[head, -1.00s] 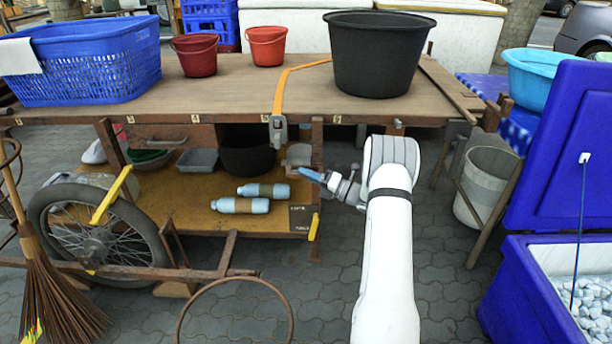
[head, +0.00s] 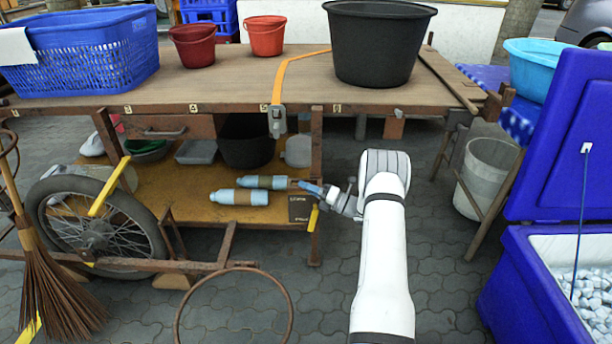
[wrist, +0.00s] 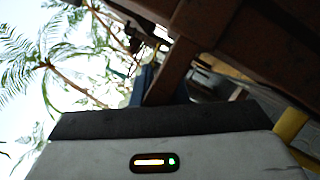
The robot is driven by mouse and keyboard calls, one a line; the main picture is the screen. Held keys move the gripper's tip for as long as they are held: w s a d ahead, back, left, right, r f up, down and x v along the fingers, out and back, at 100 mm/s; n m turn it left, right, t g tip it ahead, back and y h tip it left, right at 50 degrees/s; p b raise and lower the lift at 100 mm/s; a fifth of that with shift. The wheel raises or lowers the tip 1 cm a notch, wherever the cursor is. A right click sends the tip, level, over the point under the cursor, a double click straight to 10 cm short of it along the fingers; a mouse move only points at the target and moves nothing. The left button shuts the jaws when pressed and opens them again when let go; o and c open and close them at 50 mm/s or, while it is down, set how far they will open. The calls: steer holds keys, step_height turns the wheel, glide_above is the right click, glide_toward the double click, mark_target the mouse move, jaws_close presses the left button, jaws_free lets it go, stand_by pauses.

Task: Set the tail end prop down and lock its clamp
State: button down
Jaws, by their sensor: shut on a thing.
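The tail end prop (head: 316,247) is a rusty upright bar below the cart's near right corner. Its foot is at or close to the paving; I cannot tell whether it touches. A yellow lever (head: 313,219), apparently its clamp, slants down beside the bar. My gripper (head: 305,186) has blue fingers shut at the prop, above the lever; the exact grip point is unclear. In the wrist view, a blue finger (wrist: 145,84) lies against a dark rusty bar (wrist: 170,78), and part of a yellow piece (wrist: 290,125) shows at the right.
The cart's tabletop (head: 225,88) carries a blue basket (head: 80,65), red buckets and a black tub (head: 378,45). Bottles (head: 240,197) lie on the lower shelf. A blue cooler (head: 540,290) stands at right. A rusty hoop (head: 235,300) is in front.

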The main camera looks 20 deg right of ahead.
steer(key=shift+f, duration=0.75)
steer(key=c, duration=1.4)
jaws_free()
steer(key=shift+c, duration=0.2)
steer(key=p+v, duration=0.2)
steer(key=v, duration=0.5)
steer(key=shift+s+d, duration=0.2)
steer(key=shift+d, duration=0.1)
steer(key=shift+f, duration=0.1)
